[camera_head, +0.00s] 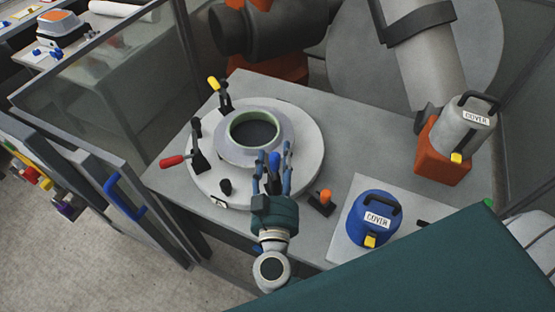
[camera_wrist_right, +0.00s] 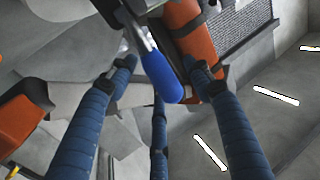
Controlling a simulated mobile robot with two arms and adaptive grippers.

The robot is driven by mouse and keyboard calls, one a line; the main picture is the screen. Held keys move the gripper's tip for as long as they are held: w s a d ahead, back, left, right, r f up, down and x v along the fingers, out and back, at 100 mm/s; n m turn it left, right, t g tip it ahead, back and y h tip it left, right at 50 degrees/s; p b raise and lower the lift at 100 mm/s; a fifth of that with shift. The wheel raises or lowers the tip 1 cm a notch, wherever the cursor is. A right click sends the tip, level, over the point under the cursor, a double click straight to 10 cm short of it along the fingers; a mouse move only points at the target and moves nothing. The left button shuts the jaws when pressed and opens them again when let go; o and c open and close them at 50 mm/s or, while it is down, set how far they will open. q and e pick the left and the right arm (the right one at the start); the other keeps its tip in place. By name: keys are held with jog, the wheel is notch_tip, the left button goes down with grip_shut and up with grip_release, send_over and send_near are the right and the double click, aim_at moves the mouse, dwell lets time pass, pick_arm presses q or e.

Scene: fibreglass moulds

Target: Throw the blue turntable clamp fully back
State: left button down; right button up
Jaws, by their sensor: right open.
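The blue turntable clamp shows its blue handle (camera_head: 275,162) at the near edge of the round turntable (camera_head: 305,135). In the right wrist view the blue handle (camera_wrist_right: 162,78) stands on a metal lever between my fingers. My right gripper (camera_head: 273,150) is open, with its blue fingers spread around the handle; it also shows in the right wrist view (camera_wrist_right: 163,66). I cannot tell whether any finger touches the handle. The clamp's base is largely hidden by the gripper. My left gripper is not in view.
A red-handled clamp (camera_head: 173,161) and a yellow-handled clamp (camera_head: 215,84) stand on the turntable around a ring-shaped mould (camera_head: 236,150). An orange-topped control (camera_head: 325,197) is close on the right. A blue door handle (camera_head: 124,195) is at left.

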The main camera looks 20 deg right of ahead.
grip_shut()
jog(key=shift+s+f+b, duration=0.15)
jog(key=shift+f+b, duration=0.1)
jog(key=shift+b, duration=0.4)
jog(key=shift+s+f+m+t+h+b, duration=0.25)
jog(key=shift+s+m+t+h+b, duration=0.55)
jog(key=shift+b, duration=1.5)
jog(key=shift+s+f+m+t+h+b, duration=0.3)
jog(key=shift+s+m+t+h+b, duration=0.45)
jog(key=shift+b, duration=1.5)
jog(key=shift+s+f+m+t+h+b, duration=0.4)
jog(key=shift+t+b, duration=0.65)
jog(key=shift+b, duration=1.25)
jog(key=shift+s+r, duration=0.15)
grip_release()
jog(key=v, duration=1.2)
